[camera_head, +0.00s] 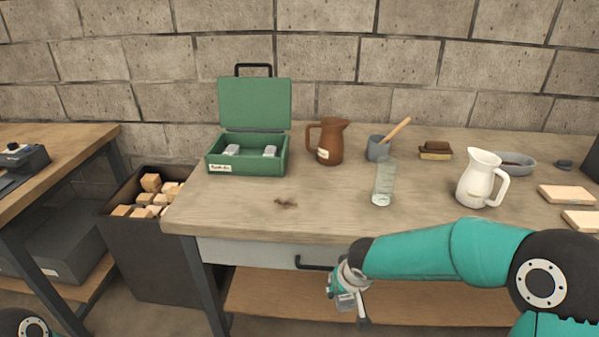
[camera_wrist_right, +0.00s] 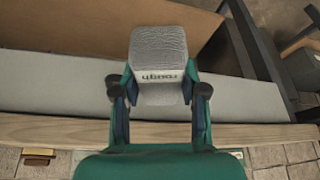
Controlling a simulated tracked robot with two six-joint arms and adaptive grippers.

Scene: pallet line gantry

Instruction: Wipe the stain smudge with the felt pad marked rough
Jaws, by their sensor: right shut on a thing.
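The stain smudge (camera_head: 286,203) is a small dark brown mark on the front left of the wooden bench top in the head view. My right gripper (camera_head: 347,300) is in front of the bench, below the top's front edge and near the drawer handle. In the right wrist view my right gripper (camera_wrist_right: 158,97) is shut on a grey felt pad (camera_wrist_right: 160,45), whose label reads "rough". The pad is apart from the smudge. My left gripper is out of view.
An open green box (camera_head: 247,168) with two pale blocks stands behind the smudge. A brown jug (camera_head: 330,142), a grey pot (camera_head: 378,149), a clear glass (camera_head: 383,184) and a white jug (camera_head: 477,180) stand to the right. The bench top around the smudge is clear.

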